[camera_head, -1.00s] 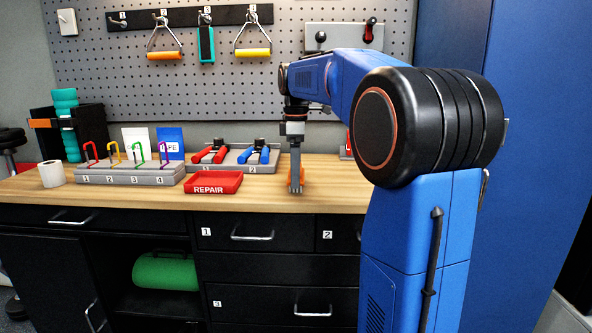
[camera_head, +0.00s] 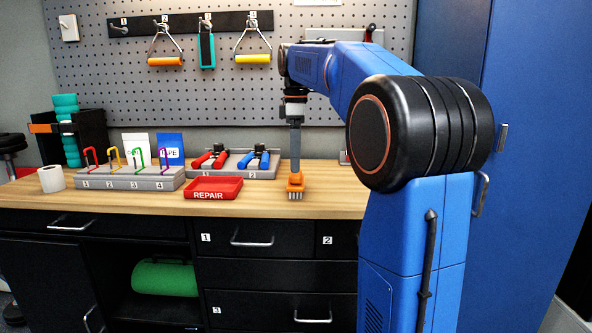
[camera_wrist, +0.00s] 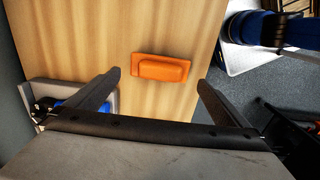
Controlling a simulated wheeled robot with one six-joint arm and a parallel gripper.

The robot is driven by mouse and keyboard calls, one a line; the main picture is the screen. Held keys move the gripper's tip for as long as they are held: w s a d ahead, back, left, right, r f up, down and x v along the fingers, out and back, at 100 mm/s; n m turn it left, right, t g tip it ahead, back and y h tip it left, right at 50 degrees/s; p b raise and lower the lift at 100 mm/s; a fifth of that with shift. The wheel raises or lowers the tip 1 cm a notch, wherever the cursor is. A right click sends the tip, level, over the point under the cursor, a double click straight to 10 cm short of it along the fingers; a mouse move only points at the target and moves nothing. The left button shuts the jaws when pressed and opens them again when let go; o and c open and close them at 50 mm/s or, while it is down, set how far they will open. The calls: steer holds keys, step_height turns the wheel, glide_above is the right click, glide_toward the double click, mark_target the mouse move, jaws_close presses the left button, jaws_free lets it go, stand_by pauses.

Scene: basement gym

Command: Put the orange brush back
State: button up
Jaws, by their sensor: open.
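The orange brush (camera_head: 295,186) is on the wooden workbench, right of the red REPAIR tray, with pale bristles facing the front. In the wrist view the orange brush (camera_wrist: 160,68) lies on the bare wood, seen from above. My gripper (camera_head: 295,168) points down just over the brush. In the wrist view its two fingers (camera_wrist: 159,80) are spread wide, with the brush beyond and between them and nothing held. The height of the gap between fingertips and brush is hard to tell.
The red REPAIR tray (camera_head: 212,188) is empty. Behind it is a grey holder (camera_head: 262,172) with red and blue hand grips. Left are a numbered grey rack (camera_head: 130,180) and a paper roll (camera_head: 52,179). A pegboard (camera_head: 300,70) stands behind, a blue cabinet (camera_head: 535,170) at right.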

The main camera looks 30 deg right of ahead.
step_height(320, 180, up, 6)
steer(key=shift+f, duration=0.15)
steer(key=s+a+f+m+t, duration=0.1)
steer(key=s+a+f+m, duration=0.2)
steer(key=s+a+f, duration=0.3)
steer(key=s+a+f+m+t, duration=0.15)
steer(key=s+a+f, duration=0.3)
steer(key=s, duration=0.45)
steer(key=s+a+f+m+t, duration=0.1)
steer(key=s+a+f+m, duration=0.1)
steer(key=s+f, duration=0.5)
steer(key=s+a+f+m+t, duration=0.1)
steer(key=s+a+f+m, duration=0.2)
steer(key=s+f, duration=0.5)
step_height(320, 180, down, 6)
steer(key=shift+a+m, duration=0.15)
steer(key=shift+m, duration=0.7)
